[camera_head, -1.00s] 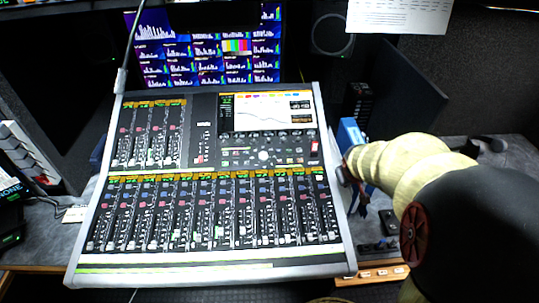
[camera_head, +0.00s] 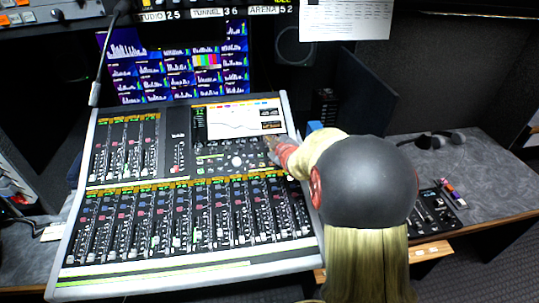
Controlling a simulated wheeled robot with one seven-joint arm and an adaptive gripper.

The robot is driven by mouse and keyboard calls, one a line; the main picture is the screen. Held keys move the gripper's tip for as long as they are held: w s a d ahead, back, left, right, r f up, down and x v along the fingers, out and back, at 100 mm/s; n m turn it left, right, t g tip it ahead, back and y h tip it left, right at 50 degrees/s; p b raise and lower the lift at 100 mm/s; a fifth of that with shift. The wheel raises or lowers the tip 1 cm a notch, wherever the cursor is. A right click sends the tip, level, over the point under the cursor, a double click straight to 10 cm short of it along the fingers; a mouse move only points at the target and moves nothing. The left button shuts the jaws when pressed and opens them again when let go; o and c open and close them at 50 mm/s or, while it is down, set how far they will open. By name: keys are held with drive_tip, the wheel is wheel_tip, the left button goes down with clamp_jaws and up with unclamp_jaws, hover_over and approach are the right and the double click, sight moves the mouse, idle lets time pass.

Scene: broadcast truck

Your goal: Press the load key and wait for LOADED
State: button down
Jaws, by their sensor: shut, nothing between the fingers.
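A large mixing console (camera_head: 172,140) stands on the desk, with fader banks and a lit screen (camera_head: 240,118) at its upper right. My gripper (camera_head: 270,143) is shut and empty, at the console's right side just below the screen, over or close to the keys there. My arm comes in from the lower right and hides the console's right edge. I cannot tell whether the fingertips touch a key. The load key cannot be picked out by its label, and I see no readable LOADED text.
A monitor wall (camera_head: 180,62) with level graphs stands behind the console. A goose-neck microphone (camera_head: 95,90) rises at its left. A small black control box (camera_head: 432,207) and headphones (camera_head: 440,138) lie on the grey desk at right, where some surface (camera_head: 490,175) is clear.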

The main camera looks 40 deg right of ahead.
drive_tip(key=shift+f, duration=0.15)
drive_tip(key=w+f+b, duration=0.1)
drive_tip(key=f+b, duration=0.1)
drive_tip(key=w+d+f+b, duration=0.1)
drive_tip(key=f+b, duration=0.1)
drive_tip(key=f, duration=0.1)
drive_tip(key=w+f+b, duration=0.1)
drive_tip(key=f+b, duration=0.1)
drive_tip(key=f, duration=0.1)
drive_tip(key=shift+d, duration=0.4)
idle(1.2)
drive_tip(key=shift+w+d+f+b, duration=0.1)
drive_tip(key=shift+f+b, duration=0.25)
drive_tip(key=shift+b, duration=0.2)
drive_tip(key=shift+w+d+f+b, duration=0.1)
drive_tip(key=shift+f+b, duration=0.25)
idle(0.5)
drive_tip(key=shift+s+a+r+p, duration=0.15)
drive_tip(key=shift+r+p, duration=0.1)
drive_tip(key=shift+r, duration=0.15)
drive_tip(key=shift+s+a+r+p, duration=0.1)
drive_tip(key=shift+r+p, duration=0.15)
drive_tip(key=shift+r, duration=0.15)
drive_tip(key=shift+r, duration=0.1)
